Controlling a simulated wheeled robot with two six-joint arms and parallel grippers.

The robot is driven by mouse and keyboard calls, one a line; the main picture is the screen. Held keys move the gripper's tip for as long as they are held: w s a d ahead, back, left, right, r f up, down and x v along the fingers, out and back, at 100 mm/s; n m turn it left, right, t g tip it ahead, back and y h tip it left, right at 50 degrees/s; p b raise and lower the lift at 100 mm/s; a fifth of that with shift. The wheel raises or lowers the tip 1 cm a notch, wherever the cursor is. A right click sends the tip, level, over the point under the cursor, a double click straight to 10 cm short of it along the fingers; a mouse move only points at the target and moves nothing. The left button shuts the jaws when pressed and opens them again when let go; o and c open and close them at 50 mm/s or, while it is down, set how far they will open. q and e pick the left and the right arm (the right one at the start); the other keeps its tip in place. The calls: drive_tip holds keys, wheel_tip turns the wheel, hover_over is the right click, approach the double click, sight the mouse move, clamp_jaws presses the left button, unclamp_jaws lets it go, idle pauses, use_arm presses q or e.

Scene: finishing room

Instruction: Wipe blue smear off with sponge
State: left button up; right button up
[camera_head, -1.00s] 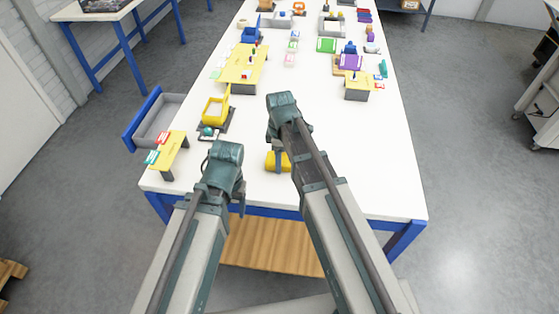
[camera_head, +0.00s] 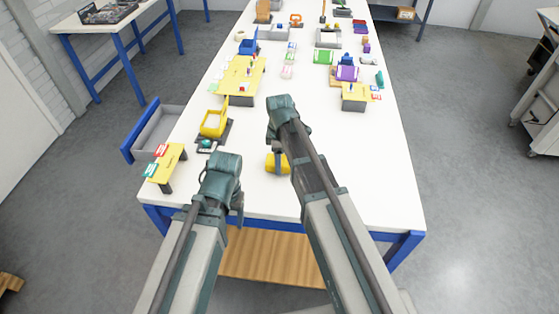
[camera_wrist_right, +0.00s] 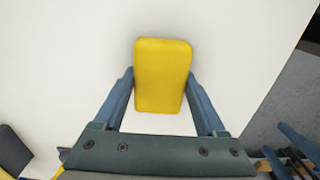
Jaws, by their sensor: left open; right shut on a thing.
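A yellow sponge (camera_head: 276,163) is over the near part of the white table, left of my right forearm. In the right wrist view, the sponge (camera_wrist_right: 162,75) is a flat yellow block between the two blue-grey fingers of my right gripper (camera_wrist_right: 163,98). My right gripper is shut on it, with white tabletop behind it. Whether the sponge touches the table I cannot tell. My left gripper (camera_head: 236,208) is open and empty near the table's front edge, left of the sponge. I see no blue smear in either view; my arms hide part of the table.
The white table (camera_head: 355,165) is clear at the near right. A yellow stand (camera_head: 167,166) and a yellow-framed device (camera_head: 213,124) are at the near left. A grey bin (camera_head: 158,130) with a blue front is beside the left edge. Several fixtures fill the far half.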

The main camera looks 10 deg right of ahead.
drive_tip(key=shift+r+p, duration=2.45)
drive_tip(key=shift+r, duration=0.3)
wheel_tip(320, 180, up, 3)
drive_tip(key=p, duration=0.3)
